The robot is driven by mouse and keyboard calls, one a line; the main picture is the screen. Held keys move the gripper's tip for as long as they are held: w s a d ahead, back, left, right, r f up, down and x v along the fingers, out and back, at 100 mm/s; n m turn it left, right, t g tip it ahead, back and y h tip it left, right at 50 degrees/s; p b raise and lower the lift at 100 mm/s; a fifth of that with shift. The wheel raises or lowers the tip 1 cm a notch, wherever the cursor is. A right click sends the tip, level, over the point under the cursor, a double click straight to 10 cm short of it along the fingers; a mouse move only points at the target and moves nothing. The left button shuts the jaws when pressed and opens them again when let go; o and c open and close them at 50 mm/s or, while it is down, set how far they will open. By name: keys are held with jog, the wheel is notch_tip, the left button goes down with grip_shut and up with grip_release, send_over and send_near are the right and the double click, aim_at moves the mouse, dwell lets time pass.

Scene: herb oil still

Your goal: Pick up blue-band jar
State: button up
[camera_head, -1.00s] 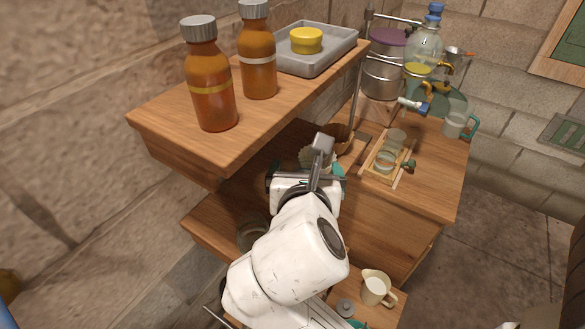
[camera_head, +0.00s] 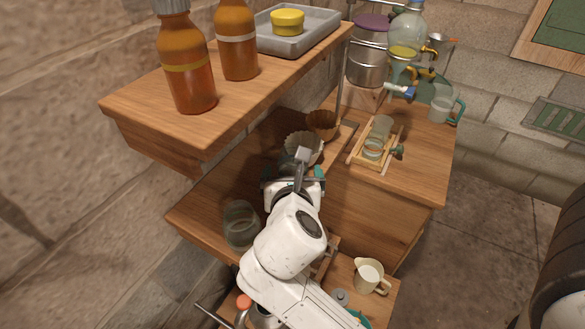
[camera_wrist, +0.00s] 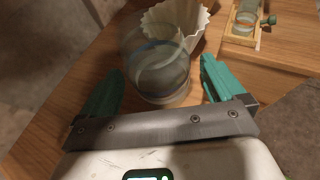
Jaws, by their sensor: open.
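The blue-band jar (camera_wrist: 160,72) is clear glass with a blue band round it. In the wrist view it stands upright on the wooden shelf, between the fingers of my gripper (camera_wrist: 161,88). The gripper is open, with a teal finger on each side of the jar and visible gaps on both sides. In the head view my gripper (camera_head: 294,182) is over the middle shelf and mostly hides the jar.
A white pleated filter (camera_wrist: 196,22) is right behind the jar, with a brown one (camera_head: 322,122) beyond. Another glass jar (camera_head: 240,222) stands left of my arm. The upper shelf (camera_head: 235,110) with amber bottles overhangs at left. A wooden rack (camera_head: 362,158) is at right.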

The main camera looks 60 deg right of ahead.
jog(key=shift+x, duration=1)
jog(key=c, duration=1.1)
jog(key=shift+r, duration=0.1)
